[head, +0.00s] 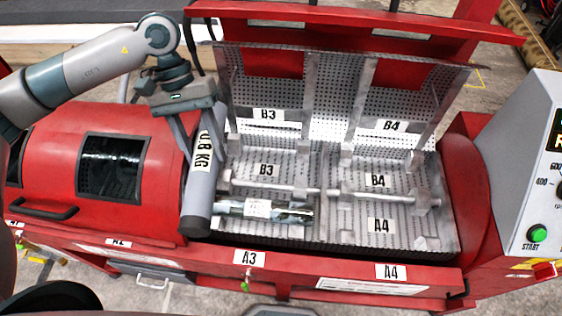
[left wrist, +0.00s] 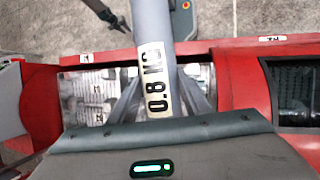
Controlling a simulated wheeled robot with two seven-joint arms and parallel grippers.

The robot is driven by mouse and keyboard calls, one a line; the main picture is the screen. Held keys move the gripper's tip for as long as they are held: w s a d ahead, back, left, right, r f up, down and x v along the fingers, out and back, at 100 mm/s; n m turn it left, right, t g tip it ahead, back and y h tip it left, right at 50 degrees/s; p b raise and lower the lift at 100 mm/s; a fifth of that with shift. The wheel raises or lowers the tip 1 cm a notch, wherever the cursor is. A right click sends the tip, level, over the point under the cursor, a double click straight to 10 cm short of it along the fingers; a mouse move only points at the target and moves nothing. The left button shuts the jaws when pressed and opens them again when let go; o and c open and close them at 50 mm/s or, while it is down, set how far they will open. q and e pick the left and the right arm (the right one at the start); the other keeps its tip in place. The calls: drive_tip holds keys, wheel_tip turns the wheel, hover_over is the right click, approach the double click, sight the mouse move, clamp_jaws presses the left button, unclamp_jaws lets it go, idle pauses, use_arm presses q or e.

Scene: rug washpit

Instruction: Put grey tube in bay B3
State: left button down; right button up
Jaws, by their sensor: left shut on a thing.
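The grey tube (head: 197,208) has a pale "0.8 KG" label and is held nearly upright in the head view, leaning slightly. My left gripper (head: 202,140) is shut on it around the label. The tube is at the left edge of the open bays, in front of the red drum housing. The left wrist view shows the tube (left wrist: 152,25) between both fingers (left wrist: 160,92). Bay B3 (head: 287,166) is the rear left compartment, right of the tube, and looks empty. I cannot tell the tube's height above the machine.
A shiny metal cylinder with a white label (head: 258,209) lies in the front left bay, close right of the tube. Metal brackets and a bar (head: 325,192) divide front and rear bays. A raised perforated lid (head: 330,90) stands behind. Bay B4 (head: 385,160) looks empty.

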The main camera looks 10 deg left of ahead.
use_arm(q)
drive_tip(key=shift+w+d+r, duration=0.1)
drive_tip(key=shift+w+d, duration=0.15)
drive_tip(key=shift+w, duration=0.2)
drive_tip(key=shift+w+d+f, duration=0.2)
drive_tip(key=shift+w+d, duration=0.1)
drive_tip(key=w+d+f+n+t+h+b, duration=0.1)
drive_tip(key=w+d+f+n+t, duration=0.1)
drive_tip(key=w+d+f+n, duration=0.4)
drive_tip(key=w+d+f+n+t+h+b, duration=0.1)
drive_tip(key=w+d+f+n, duration=0.1)
drive_tip(key=w+f, duration=0.45)
drive_tip(key=w+f+n+t, duration=0.2)
drive_tip(key=w+f+n, duration=0.1)
drive_tip(key=f, duration=0.3)
drive_tip(key=w+a+f+n+t, duration=0.1)
drive_tip(key=w+f+n, duration=0.2)
drive_tip(key=f+n, duration=0.2)
drive_tip(key=shift+w+f+n+t+b, duration=0.3)
drive_tip(key=shift+w+f+n+t, duration=0.1)
drive_tip(key=shift+f, duration=0.1)
